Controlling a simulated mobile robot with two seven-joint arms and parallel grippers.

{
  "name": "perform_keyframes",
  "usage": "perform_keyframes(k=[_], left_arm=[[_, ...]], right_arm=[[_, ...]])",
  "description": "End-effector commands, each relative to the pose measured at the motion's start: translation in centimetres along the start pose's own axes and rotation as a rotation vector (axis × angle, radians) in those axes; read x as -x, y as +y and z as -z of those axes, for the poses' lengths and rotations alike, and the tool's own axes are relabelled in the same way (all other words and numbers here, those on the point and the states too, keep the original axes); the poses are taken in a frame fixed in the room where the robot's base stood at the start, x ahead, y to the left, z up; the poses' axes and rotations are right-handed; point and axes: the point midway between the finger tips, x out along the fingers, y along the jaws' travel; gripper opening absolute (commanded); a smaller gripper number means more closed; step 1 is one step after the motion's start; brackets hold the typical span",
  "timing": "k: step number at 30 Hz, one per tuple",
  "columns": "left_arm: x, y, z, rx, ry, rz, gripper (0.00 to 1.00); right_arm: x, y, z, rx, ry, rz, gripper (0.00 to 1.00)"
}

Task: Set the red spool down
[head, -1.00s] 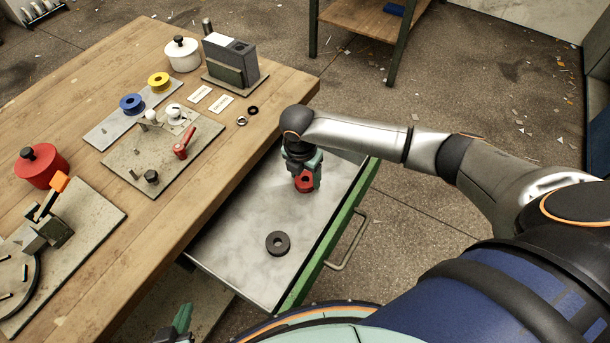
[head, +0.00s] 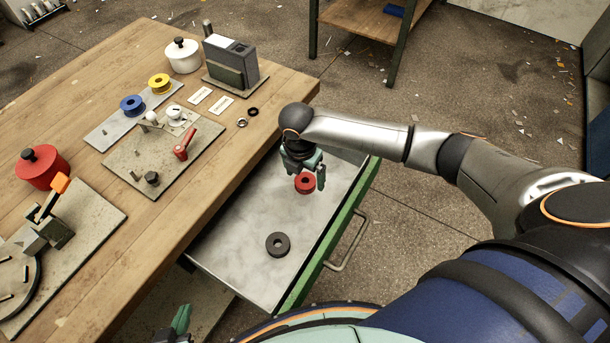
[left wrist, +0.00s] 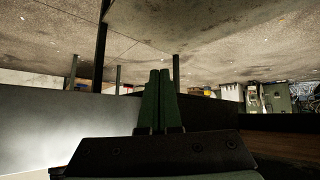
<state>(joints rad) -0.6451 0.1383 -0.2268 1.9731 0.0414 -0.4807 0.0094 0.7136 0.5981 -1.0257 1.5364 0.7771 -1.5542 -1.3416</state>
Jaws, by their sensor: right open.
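The red spool (head: 305,186) sits in the open metal drawer (head: 235,235), near its far end. My right gripper (head: 304,172) is just above it with its fingers spread apart, one to each side of the spool. I cannot tell whether a finger still touches it. My left gripper (head: 181,322) is low at the bottom edge of the head view, away from the spool. In the left wrist view its two green fingers (left wrist: 161,100) are together with nothing visible between them.
A dark ring-shaped spool (head: 278,245) lies in the drawer nearer to me. On the wooden table are a blue spool (head: 132,105) and a yellow spool (head: 159,83) on a plate, a red pot (head: 41,168) and a fixture with a red lever (head: 185,143). The drawer has a green front (head: 330,238).

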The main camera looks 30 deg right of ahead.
Motion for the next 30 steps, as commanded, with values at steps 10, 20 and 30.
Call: perform_keyframes(k=[10, 20, 30], left_arm=[[1.0, -0.6, 0.4, 0.001, 0.001, 0.016, 0.0], [1.6, -0.7, -0.1, 0.005, -0.008, 0.021, 0.0], [1.5, -0.8, -0.1, 0.008, -0.006, 0.023, 0.0]], right_arm=[[7.6, 0.1, -0.1, 0.0, -0.001, -0.004, 0.95], [11.1, 0.1, -0.1, -0.001, 0.0, -0.002, 0.95], [11.2, 0.0, 0.0, -0.001, 0.0, -0.001, 0.95]])
